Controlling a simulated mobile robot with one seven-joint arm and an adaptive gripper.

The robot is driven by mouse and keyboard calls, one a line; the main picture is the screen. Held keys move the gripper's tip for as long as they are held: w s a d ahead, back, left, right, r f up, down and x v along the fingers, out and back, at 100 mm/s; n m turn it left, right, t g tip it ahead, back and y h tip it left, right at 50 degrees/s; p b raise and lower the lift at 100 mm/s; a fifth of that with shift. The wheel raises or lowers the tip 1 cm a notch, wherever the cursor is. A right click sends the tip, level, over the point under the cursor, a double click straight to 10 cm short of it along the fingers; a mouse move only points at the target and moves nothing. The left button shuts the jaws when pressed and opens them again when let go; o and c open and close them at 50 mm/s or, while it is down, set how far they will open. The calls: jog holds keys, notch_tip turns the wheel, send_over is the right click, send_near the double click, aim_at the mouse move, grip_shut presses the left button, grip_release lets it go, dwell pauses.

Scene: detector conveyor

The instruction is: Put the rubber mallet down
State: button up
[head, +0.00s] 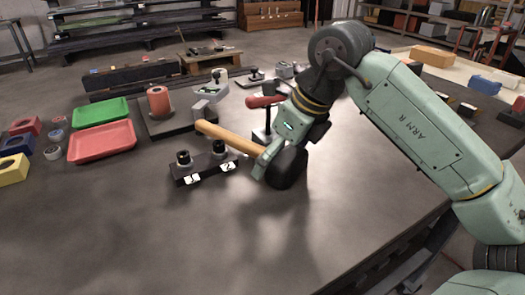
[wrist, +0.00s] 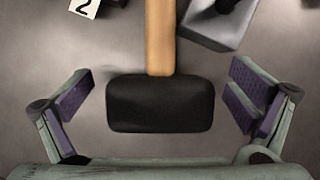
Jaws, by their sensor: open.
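The rubber mallet has a black head (wrist: 160,104) and a wooden handle (head: 229,137). My gripper (wrist: 163,104) is open in the wrist view, with one purple-padded finger on each side of the mallet head and a gap on both sides. The fingers do not touch the head. In the head view my gripper (head: 268,163) is low over the table. I cannot tell exactly how the mallet meets the tabletop.
A dark block (head: 205,167) with two black knobs and labels stands left of the mallet. A red-handled stand (head: 265,102) is just behind. Red (head: 101,141) and green (head: 101,112) trays lie at the left. The front of the table (head: 200,240) is clear.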

jog(key=c, duration=1.7)
jog(key=shift+r, duration=0.1)
